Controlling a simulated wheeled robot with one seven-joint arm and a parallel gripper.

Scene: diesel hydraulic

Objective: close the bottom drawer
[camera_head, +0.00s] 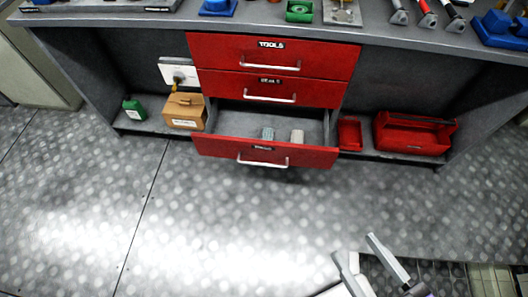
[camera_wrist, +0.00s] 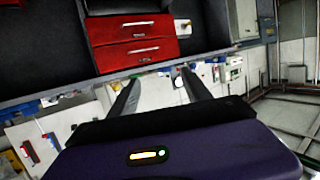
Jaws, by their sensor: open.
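The bottom drawer (camera_head: 265,152) is red with a silver handle and a dark label, and it stands pulled out of the cabinet under the workbench. Two small items, one bluish and one whitish, lie inside it. The middle drawer (camera_head: 268,90) and the top drawer (camera_head: 275,55) above it are shut. My gripper (camera_head: 360,262) is open and empty at the lower right, over the floor and well apart from the drawer. In the wrist view my gripper's fingers (camera_wrist: 160,92) are spread, and red drawer fronts (camera_wrist: 135,42) show beyond them, tilted.
A cardboard box (camera_head: 186,111) and a green box (camera_head: 134,109) sit on the lower shelf to the left. A red toolbox (camera_head: 412,135) and a small red bin (camera_head: 350,134) sit to the right. Tools lie on the workbench (camera_head: 130,20). The floor before the drawer is clear.

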